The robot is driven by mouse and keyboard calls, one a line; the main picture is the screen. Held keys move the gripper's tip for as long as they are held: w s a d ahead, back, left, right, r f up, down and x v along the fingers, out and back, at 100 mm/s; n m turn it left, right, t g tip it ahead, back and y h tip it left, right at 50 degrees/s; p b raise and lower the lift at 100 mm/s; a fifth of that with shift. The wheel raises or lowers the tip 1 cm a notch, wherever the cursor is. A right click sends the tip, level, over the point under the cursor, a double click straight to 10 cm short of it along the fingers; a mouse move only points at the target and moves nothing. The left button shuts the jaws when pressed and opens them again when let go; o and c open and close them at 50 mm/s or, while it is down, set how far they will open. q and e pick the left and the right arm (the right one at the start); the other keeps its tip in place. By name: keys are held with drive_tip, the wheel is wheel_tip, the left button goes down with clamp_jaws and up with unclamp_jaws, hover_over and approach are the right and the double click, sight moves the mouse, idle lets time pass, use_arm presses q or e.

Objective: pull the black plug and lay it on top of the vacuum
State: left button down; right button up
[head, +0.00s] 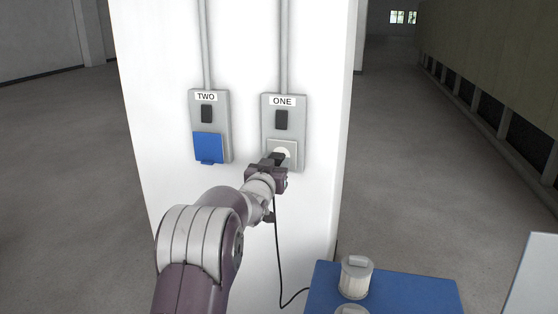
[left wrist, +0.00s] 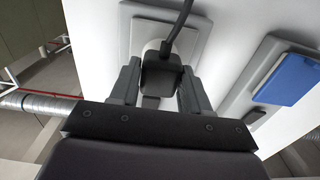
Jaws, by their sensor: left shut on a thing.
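The black plug (left wrist: 160,76) sits at the socket of the outlet box labelled ONE (head: 270,110) on the white pillar. My left gripper (head: 276,164) is at that socket. In the left wrist view its two fingers (left wrist: 160,88) stand on either side of the plug and are shut on it. The plug's black cord (head: 278,240) hangs down the pillar and runs to the blue-topped vacuum (head: 405,288) at the lower right. Whether the plug's pins are fully seated is hidden. My right gripper is not in view.
A second outlet box, labelled TWO (head: 223,120), has a closed blue cover (head: 207,147) and stands left of box ONE. Light-coloured cylindrical canisters (head: 356,278) stand on the vacuum's top. The blue surface to their right is clear. A pale panel (head: 535,275) is at the far right.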

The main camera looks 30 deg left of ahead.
use_arm(q)
drive_tip(key=shift+b+v, duration=0.65)
drive_tip(key=shift+v, duration=1.05)
